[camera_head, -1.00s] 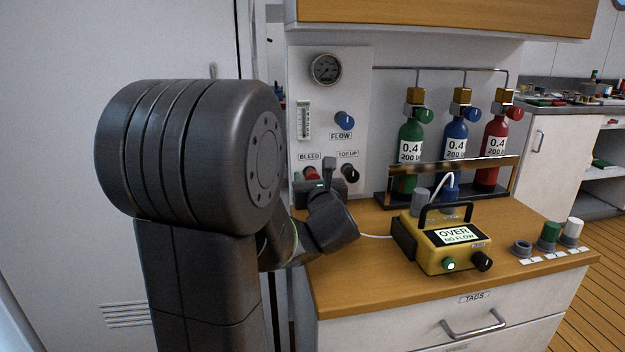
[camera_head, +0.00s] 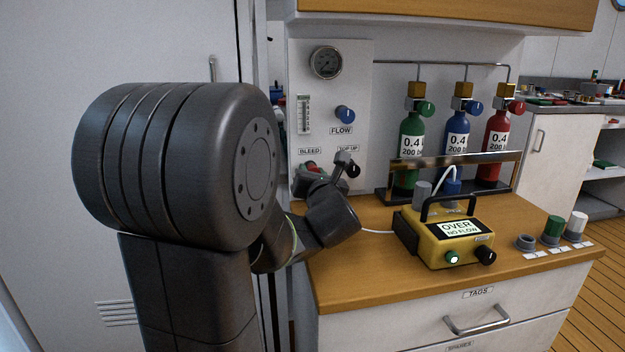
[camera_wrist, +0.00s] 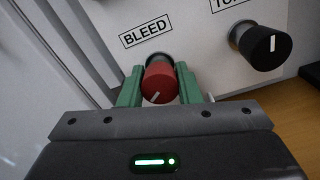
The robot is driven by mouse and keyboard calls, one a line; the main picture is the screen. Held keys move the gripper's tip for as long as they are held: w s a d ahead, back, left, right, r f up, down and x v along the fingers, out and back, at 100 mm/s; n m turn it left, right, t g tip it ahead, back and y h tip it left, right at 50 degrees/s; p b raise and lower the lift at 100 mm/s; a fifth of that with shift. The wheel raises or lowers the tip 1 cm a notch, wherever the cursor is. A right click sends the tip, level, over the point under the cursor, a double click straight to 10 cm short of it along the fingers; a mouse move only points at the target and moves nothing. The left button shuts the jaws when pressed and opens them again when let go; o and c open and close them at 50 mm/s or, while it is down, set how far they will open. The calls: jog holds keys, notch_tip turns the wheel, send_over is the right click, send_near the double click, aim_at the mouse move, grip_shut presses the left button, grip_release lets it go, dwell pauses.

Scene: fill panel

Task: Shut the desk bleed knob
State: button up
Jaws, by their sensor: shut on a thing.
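The red bleed knob (camera_wrist: 160,84) sits on the white panel under the BLEED label in the wrist view, its white pointer line tilted toward the lower left. My gripper (camera_wrist: 160,90) is shut on it, with one green finger on each side. In the head view the red knob (camera_head: 311,165) shows only in part behind my gripper (camera_head: 308,172). The yellow analyser box (camera_head: 450,245) on the counter reads OVER, NO FLOW, with a lit green button.
The black top-up knob (camera_wrist: 265,46) is close on the right. The blue flow knob (camera_head: 344,114) and a gauge (camera_head: 326,62) are higher on the panel. Green (camera_head: 410,150), blue (camera_head: 457,135) and red (camera_head: 496,140) bottles stand behind a rail.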

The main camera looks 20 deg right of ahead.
jog(key=m+b, duration=0.1)
jog(key=m, duration=0.5)
jog(key=m+p, duration=0.1)
jog(key=m, duration=0.5)
jog(key=shift+r+m, duration=0.1)
jog(key=shift+m, duration=0.3)
jog(key=m+p, duration=0.2)
jog(key=m, duration=0.4)
jog(key=m+p, duration=0.2)
jog(key=m, duration=0.4)
jog(key=shift+p, duration=0.4)
jog(key=shift+m, duration=0.3)
